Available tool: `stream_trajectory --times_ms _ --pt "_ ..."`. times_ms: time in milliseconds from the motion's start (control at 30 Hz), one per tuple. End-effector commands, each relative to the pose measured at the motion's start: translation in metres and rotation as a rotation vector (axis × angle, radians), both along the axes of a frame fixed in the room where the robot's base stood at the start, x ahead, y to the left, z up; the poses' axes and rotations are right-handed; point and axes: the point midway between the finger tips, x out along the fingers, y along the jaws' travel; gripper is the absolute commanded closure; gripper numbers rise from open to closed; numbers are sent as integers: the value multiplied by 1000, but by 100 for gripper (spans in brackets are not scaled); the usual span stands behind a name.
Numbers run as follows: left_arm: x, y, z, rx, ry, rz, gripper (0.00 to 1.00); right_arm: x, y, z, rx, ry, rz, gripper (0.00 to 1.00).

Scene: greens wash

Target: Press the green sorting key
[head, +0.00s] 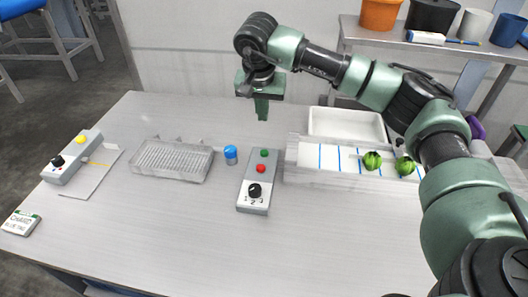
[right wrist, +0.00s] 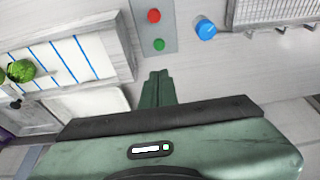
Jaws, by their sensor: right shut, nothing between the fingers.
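A grey control box (head: 254,200) stands on the table with a green key (head: 265,153) at its far end, a red key (head: 261,169) below it and a black dial marked 1 2 3 nearest me. My right gripper (head: 262,114) is shut and empty, pointing down above the table beyond the green key. In the right wrist view its fingertips (right wrist: 157,76) lie a short way from the green key (right wrist: 159,44), apart from it in the picture. The red key (right wrist: 154,15) is farther from them. My left gripper is in neither view.
On the right are a blue-striped lane (head: 325,158) with green vegetables and a white bin (head: 346,125). A yellow-and-black button box (head: 72,157) sits far left.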

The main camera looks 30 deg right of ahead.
Motion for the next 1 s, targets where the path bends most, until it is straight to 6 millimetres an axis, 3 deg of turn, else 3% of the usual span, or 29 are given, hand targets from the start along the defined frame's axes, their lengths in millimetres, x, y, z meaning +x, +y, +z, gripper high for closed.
stream_trajectory --times_ms 100,567,767,1000 --pt "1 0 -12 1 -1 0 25 0 0 -12 1 -1 0 100" --pt "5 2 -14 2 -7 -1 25 1 0 -15 0 0 0 100" --pt "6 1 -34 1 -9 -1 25 6 -5 -43 0 3 -1 100" --pt "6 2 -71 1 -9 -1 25 19 -13 -95 0 1 -1 100"
